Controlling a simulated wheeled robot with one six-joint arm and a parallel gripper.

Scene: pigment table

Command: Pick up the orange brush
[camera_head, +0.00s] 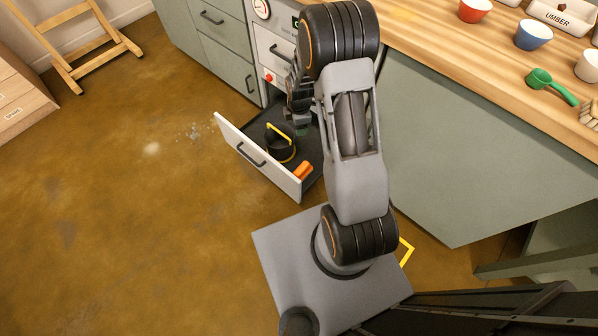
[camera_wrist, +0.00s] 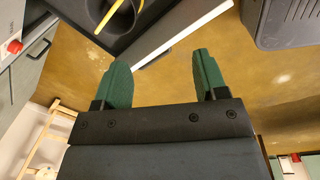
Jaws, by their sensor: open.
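An orange object (camera_head: 303,170), which looks like the orange brush, lies in the open drawer (camera_head: 262,168) near its front right corner. Only a short orange block of it shows, and its full shape is hard to tell. My gripper (camera_head: 297,120) is above the back part of the drawer, partly hidden by my arm. In the wrist view its two green fingers (camera_wrist: 161,62) are apart with nothing between them. No orange shows in the wrist view, where the drawer's white front (camera_wrist: 185,33) lies just beyond the fingers.
A black pot (camera_head: 279,146) with a yellow handle stands in the drawer, left of the orange object; it also shows in the wrist view (camera_wrist: 110,14). The wooden counter (camera_head: 440,45) at right holds bowls and a green scoop (camera_head: 550,86).

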